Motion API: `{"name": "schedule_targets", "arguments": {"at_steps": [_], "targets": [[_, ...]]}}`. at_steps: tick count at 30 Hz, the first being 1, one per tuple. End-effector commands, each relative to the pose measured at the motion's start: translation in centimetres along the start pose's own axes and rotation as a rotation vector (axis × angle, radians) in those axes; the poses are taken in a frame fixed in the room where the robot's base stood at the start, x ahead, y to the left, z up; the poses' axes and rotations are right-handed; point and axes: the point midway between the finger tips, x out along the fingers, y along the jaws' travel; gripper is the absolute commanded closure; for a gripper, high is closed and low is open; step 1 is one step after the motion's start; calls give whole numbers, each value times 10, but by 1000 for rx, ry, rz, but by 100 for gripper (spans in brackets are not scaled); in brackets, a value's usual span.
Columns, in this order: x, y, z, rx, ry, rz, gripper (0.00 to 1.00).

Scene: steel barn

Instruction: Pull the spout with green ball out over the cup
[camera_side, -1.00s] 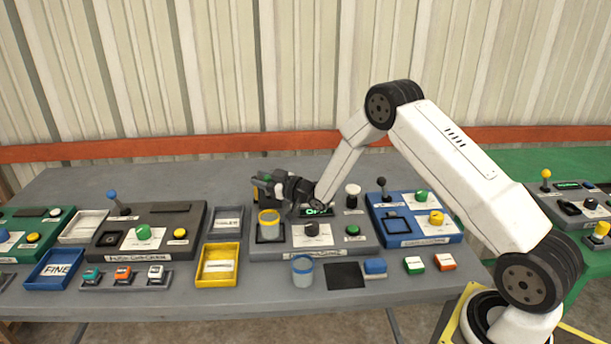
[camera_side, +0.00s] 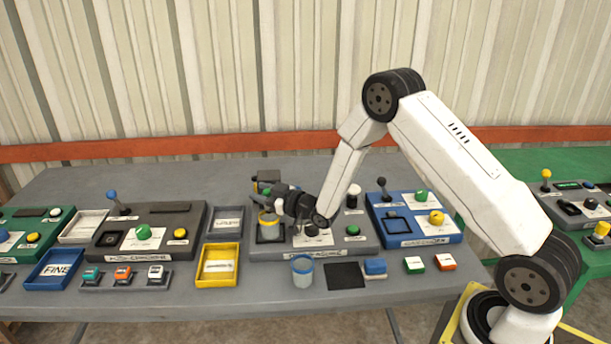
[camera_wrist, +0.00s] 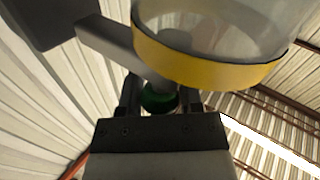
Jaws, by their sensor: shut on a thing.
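In the wrist view the green ball (camera_wrist: 158,101) sits between the two fingers of my gripper (camera_wrist: 161,95), which is shut on it. The spout (camera_wrist: 118,52) is a grey bar running from the ball up left to a dark block (camera_wrist: 45,18). A clear cup with a yellow band (camera_wrist: 210,65) is close beside the spout and covers part of it. In the side view this yellow-banded cup (camera_side: 268,231) stands on the grey machine (camera_side: 345,246).
A blue-rimmed cup (camera_side: 302,272) stands in front of the machine, left of a black pad (camera_side: 345,275). A yellow tray (camera_side: 218,265) lies to the left. A blue panel (camera_side: 415,220) and a white-topped post (camera_side: 353,195) are to the right. The table behind is clear.

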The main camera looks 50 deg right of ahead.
Motion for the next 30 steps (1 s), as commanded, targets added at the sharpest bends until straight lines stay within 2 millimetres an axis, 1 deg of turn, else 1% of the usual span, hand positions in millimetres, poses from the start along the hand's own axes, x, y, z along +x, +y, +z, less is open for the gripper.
{"name": "schedule_targets", "arguments": {"at_steps": [1, 8, 9, 12, 23, 30], "targets": [[-2, -4, 0, 0, -1, -6, 100], [-2, -5, 0, 0, 0, -11, 100], [-2, -6, 0, 0, 0, -11, 48], [-2, -6, 0, 0, -1, -12, 19], [-2, -3, 0, 0, -1, -6, 19], [-13, -2, 0, -1, -2, -5, 19]]}}
